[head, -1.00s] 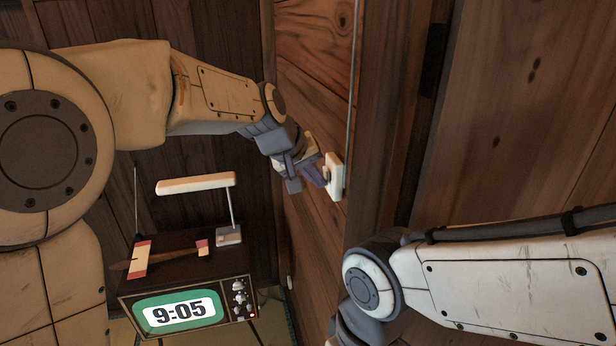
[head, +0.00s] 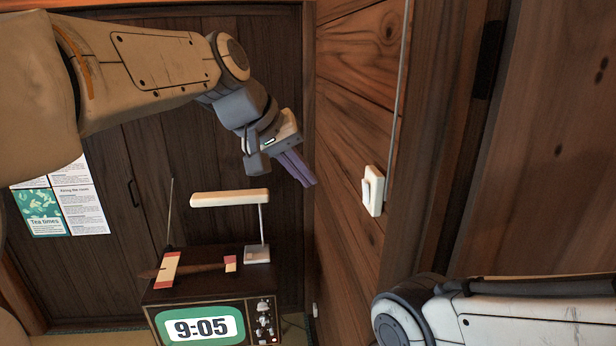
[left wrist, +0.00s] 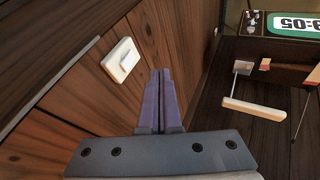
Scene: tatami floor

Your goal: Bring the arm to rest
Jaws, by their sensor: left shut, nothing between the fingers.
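My left gripper (head: 303,168) is in the upper middle of the head view, its purple fingers pointing down and right. It is shut and empty, held in the air left of the wooden wall. In the left wrist view its fingers (left wrist: 160,98) lie side by side. A white switch plate (head: 373,190) is on the wooden wall, to the right of the gripper and apart from it. It also shows in the left wrist view (left wrist: 121,60). My right arm comes in at the lower right of the head view; its gripper is out of the picture.
A television (head: 200,327) reading 9:05 stands below the gripper, with a white lamp (head: 229,198) and a red-and-cream object (head: 167,269) on top. Posters (head: 60,205) hang on the dark wall at left. The wooden wall (head: 340,130) is close on the right.

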